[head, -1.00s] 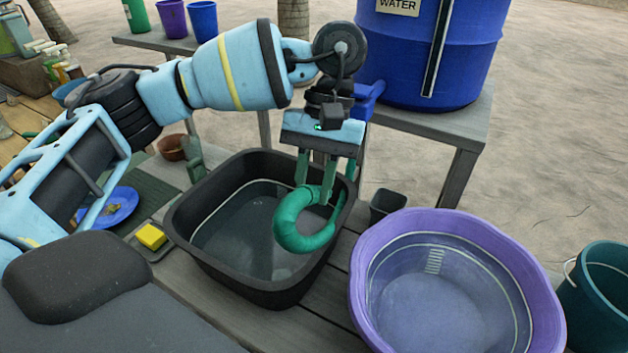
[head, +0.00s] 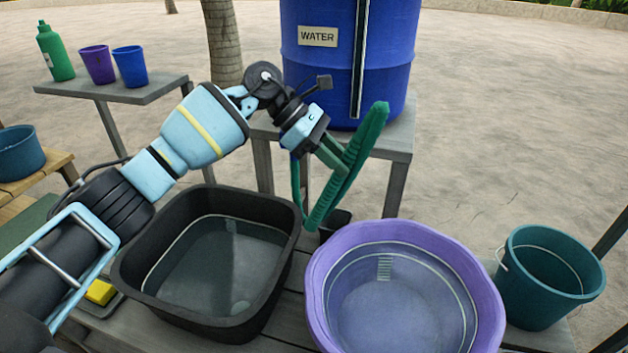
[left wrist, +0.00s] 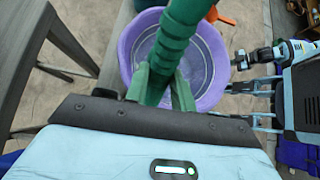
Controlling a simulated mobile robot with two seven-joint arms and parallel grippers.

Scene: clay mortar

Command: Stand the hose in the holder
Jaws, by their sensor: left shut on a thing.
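The green hose (head: 362,142) is gripped by my left gripper (head: 334,162), whose fingers are shut on it. The hose slants, its thick upper end up and right in front of the blue barrel. A thinner green strand hangs on the left and meets the lower part near the dark holder (head: 338,219). The holder is a small dark cup, partly hidden behind the hose and purple tub; I cannot tell if the hose touches it. The left wrist view shows the hose (left wrist: 176,32) between the fingers. What seems to be my right gripper (left wrist: 241,61) is small there; its jaw state is unclear.
A black basin (head: 127,268) of water stands left, a purple tub (head: 318,310) of water right, and a teal bucket (head: 552,308) farther right. A blue water barrel (head: 300,75) stands behind on a grey table. A yellow sponge (head: 100,292) lies left of the basin.

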